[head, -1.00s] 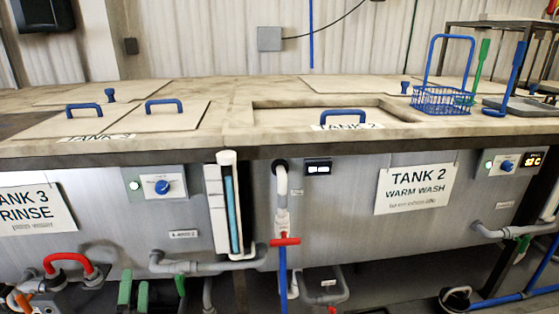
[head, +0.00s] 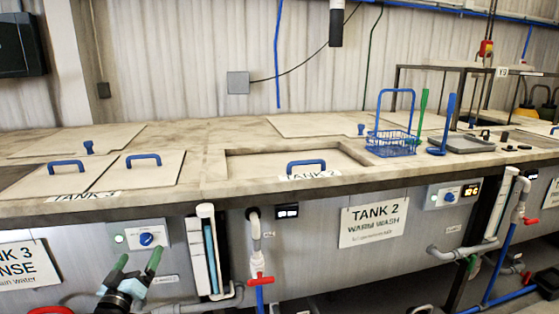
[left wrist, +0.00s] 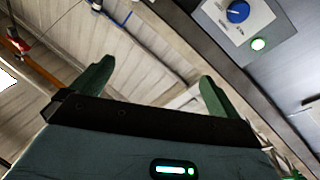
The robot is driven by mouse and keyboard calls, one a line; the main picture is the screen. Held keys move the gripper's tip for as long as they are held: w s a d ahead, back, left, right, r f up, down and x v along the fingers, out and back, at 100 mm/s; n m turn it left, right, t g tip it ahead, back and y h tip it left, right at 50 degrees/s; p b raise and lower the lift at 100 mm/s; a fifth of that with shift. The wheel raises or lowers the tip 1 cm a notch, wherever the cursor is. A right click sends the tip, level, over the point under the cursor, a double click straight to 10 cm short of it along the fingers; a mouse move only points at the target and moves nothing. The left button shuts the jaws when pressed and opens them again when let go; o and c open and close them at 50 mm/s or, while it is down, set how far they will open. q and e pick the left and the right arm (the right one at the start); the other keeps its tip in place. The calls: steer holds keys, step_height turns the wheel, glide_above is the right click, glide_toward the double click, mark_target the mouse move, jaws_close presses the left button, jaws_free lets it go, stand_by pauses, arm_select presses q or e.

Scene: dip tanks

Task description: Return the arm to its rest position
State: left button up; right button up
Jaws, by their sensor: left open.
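My left gripper (head: 138,261) shows at the lower left of the head view, in front of the tank fronts, below the control panel with a blue knob. Its two green fingers point up and are spread apart, with nothing between them. In the left wrist view the same gripper (left wrist: 156,74) is open and empty, with a panel and its blue knob (left wrist: 238,11) at the upper right. My right gripper is in neither view.
The bench top carries lids with blue handles (head: 306,167), a blue wire basket (head: 391,145) and a blue upright tool (head: 446,124). Signs hang on the front, including Tank 2 (head: 374,222). Pipes with a red valve handle (head: 260,281) stick out below the bench edge.

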arm_select(q)
step_height(320, 180, down, 8)
steer(key=a+f+m+g+y, duration=0.1)
steer(key=a+m+g+y, duration=0.15)
steer(key=m+g, duration=0.35)
steer(key=s+d+f+m+g+h, duration=0.1)
steer(key=s+d+f, duration=0.2)
steer(key=s+f, duration=0.3)
steer(key=s+d+f+m+h, duration=0.1)
steer(key=s+d+f, duration=0.3)
steer(key=s+f, duration=0.15)
steer(key=s+d+f+g, duration=0.1)
steer(key=s+d, duration=0.3)
steer(key=s, duration=0.7)
steer(key=s+d+f+n+g+h, duration=0.1)
steer(key=s+d+f+g, duration=0.1)
steer(key=s, duration=1)
steer(key=s+d+f+g+h, duration=0.1)
steer(key=s+d+f, duration=0.4)
steer(key=s, duration=0.6)
steer(key=shift+s+d+f+n+g, duration=0.2)
steer(key=shift+d+f+n+g, duration=0.1)
steer(key=shift+d+n, duration=0.1)
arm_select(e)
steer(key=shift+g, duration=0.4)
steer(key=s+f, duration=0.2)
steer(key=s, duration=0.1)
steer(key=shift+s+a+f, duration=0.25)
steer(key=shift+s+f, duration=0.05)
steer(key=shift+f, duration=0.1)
